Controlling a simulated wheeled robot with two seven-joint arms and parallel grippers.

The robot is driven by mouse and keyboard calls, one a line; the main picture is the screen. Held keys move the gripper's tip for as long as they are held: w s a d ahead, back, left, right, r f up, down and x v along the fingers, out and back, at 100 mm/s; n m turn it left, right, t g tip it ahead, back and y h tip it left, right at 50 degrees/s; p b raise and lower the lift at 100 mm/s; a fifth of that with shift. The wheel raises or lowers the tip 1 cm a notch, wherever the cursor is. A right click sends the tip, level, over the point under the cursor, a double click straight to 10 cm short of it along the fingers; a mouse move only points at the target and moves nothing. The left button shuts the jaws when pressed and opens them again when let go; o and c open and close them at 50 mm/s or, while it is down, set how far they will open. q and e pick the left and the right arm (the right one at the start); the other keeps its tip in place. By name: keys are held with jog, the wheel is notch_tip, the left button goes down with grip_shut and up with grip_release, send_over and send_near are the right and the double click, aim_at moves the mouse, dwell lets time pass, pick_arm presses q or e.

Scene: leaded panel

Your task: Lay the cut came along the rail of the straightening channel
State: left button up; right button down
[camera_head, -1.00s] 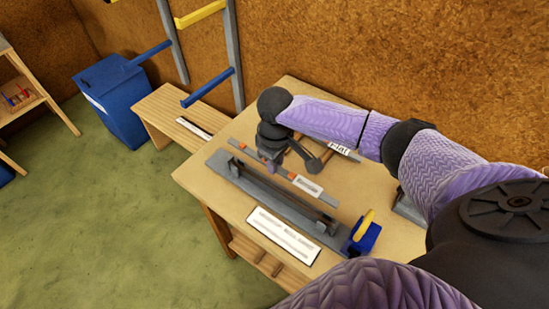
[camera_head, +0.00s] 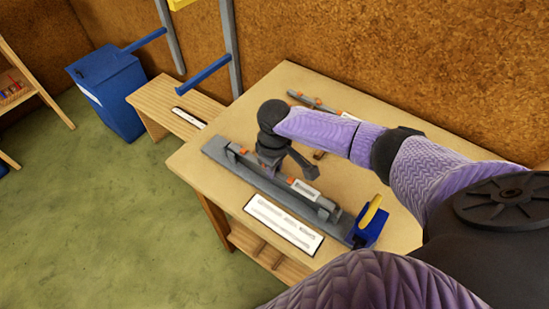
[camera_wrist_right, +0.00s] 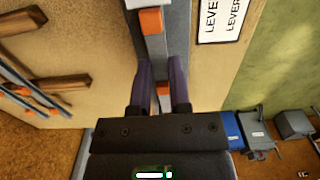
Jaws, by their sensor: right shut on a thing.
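The cut came (camera_head: 291,181) is a grey strip with orange marks and a white tag. The straightening channel (camera_head: 335,231) is a long grey base with a raised rail on the wooden bench. My right gripper (camera_head: 271,164) is shut on the came from above, and the came lies lengthwise over the rail. In the right wrist view the fingers (camera_wrist_right: 161,85) straddle the came (camera_wrist_right: 153,45). Whether it rests on the rail or hangs just above it, I cannot tell. The gripper hides part of both. My left gripper is not in view.
A blue clamp with a yellow handle (camera_head: 369,222) stands at the channel's near right end. A white label plate (camera_head: 283,223) lies in front. Another strip with orange marks (camera_head: 312,102) lies at the back of the bench (camera_head: 300,82). A blue bin (camera_head: 108,95) stands left.

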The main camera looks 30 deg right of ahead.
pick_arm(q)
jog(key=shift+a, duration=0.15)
pick_arm(e)
jog(key=shift+f, duration=0.2)
jog(key=shift+c, duration=2.4)
grip_release()
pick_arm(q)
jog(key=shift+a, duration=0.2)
